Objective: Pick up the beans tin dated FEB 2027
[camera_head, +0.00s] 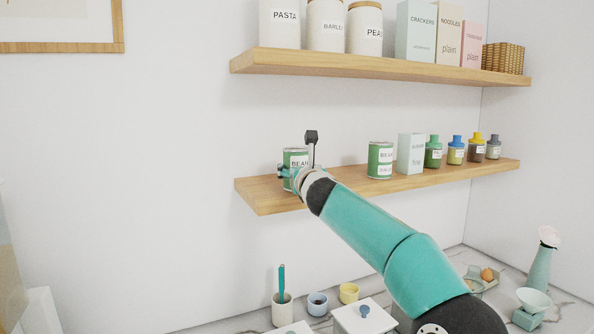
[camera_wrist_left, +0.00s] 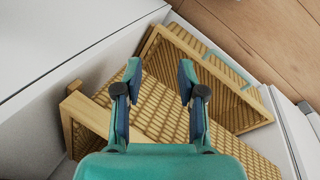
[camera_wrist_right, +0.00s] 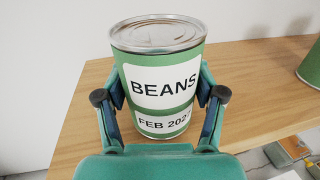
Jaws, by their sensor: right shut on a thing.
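A green beans tin (camera_wrist_right: 160,80) with a silver lid stands upright on the lower shelf. Its white labels read BEANS and FEB 202, with the last digit partly lost at the edge. My right gripper (camera_wrist_right: 160,98) is shut on this tin, one finger on each side. In the head view the tin (camera_head: 294,156) is at the shelf's left part, with my right gripper (camera_head: 286,176) at it and my arm covering its lower right. A second green tin (camera_head: 380,160) stands further right; its date is too small to read. My left gripper (camera_wrist_left: 158,78) is open and empty in the left wrist view.
Right of the second tin, the lower shelf (camera_head: 262,196) holds a pale box (camera_head: 411,154) and several small coloured bottles. The upper shelf (camera_head: 300,63) holds canisters, boxes and a basket. Woven, wood-framed panels (camera_wrist_left: 160,108) lie below my left gripper.

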